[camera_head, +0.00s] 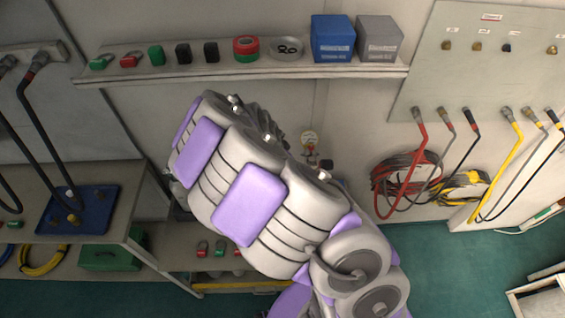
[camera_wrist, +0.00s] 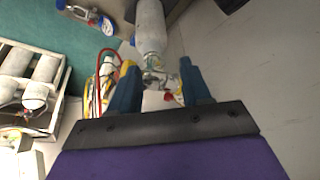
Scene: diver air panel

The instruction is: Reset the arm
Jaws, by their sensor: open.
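My gripper (camera_wrist: 158,76) shows in the wrist view with its two dark blue fingers apart. Nothing is clasped between them. A grey cylinder (camera_wrist: 150,28) with a metal valve end shows beyond the gap between the fingers; its exact distance from them I cannot tell. In the head view my grey and lilac arm crosses the middle of the picture, reaching from lower right toward upper left. The gripper itself is hidden there behind the arm links.
A wall shelf (camera_head: 235,74) holds padlocks, tape and boxes. A wall panel (camera_head: 480,75) with hanging hoses is on the right. A bench with a blue tray (camera_head: 75,212) stands left. The wrist view shows a cylinder rack (camera_wrist: 52,75) left.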

